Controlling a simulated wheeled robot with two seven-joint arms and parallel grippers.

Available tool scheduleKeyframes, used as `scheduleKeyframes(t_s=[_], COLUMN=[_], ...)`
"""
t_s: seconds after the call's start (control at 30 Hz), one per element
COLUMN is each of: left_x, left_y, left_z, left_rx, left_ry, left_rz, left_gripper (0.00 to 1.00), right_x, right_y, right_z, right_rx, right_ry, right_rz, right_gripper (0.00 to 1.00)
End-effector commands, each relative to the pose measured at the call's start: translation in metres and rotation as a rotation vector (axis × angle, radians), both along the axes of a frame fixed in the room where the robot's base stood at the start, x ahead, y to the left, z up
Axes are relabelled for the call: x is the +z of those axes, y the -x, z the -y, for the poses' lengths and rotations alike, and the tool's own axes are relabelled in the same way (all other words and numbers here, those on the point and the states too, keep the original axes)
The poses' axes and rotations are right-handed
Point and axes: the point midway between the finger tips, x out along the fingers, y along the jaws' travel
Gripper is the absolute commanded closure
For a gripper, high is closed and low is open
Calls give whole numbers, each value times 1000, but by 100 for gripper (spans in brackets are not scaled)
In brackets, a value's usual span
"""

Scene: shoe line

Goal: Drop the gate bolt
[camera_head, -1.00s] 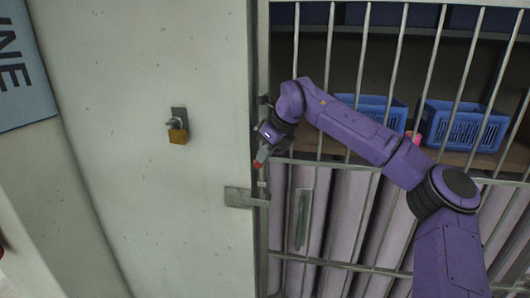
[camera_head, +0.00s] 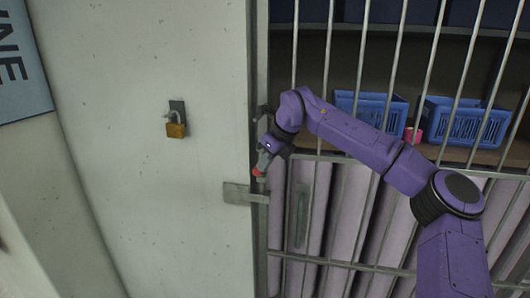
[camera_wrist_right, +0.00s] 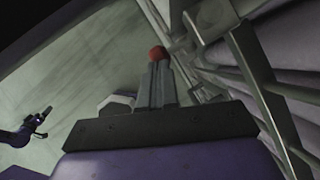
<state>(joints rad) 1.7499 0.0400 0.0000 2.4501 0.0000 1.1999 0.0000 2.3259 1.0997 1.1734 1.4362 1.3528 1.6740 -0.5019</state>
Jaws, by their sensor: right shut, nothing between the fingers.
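The gate bolt shows as a red knob (camera_head: 257,172) beside the gate's edge, just above a flat metal plate (camera_head: 238,193) that reaches across the gap between wall and gate. My right gripper (camera_head: 264,160) is shut and empty, pointing down and left with its tips at the knob. In the right wrist view the knob (camera_wrist_right: 158,54) sits right at the tips of the closed fingers (camera_wrist_right: 157,84); I cannot tell whether they touch. The bolt's rod is mostly hidden. A small purple arm end with a dark gripper, apparently my left one (camera_wrist_right: 38,124), shows at the left of the wrist view.
A brass padlock (camera_head: 175,129) hangs on the pale wall panel left of the gate. Blue crates (camera_head: 464,122) stand on a shelf behind the gate bars (camera_head: 384,66). The bars lie close beside my right arm. The space in front of the pale panel is clear.

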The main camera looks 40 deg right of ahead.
Motion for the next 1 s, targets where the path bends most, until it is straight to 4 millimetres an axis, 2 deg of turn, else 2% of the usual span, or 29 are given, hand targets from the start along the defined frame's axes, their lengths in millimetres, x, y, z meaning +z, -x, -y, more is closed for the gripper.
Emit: scheduleKeyframes(t_s=[0.03,0.13,0.23,0.5,0.7,1.0], left_x=[12,29,13,5,4,4], left_y=[0,0,0,0,0,0], left_z=[0,0,0,0,0,0], left_rx=[0,0,0,0,0,0], left_ry=[0,0,0,0,0,0], left_rz=[0,0,1,0,0,0], left_gripper=[0,0,0,0,0,0], right_x=[16,40,51,104,119,120], right_y=[2,6,16,43,52,52], right_z=[0,-2,1,9,13,13], right_rx=[3,11,11,11,11,12], right_ry=[0,0,0,0,0,0], right_rz=[5,11,16,14,12,11], right_gripper=[100,100,100,100,100,100])
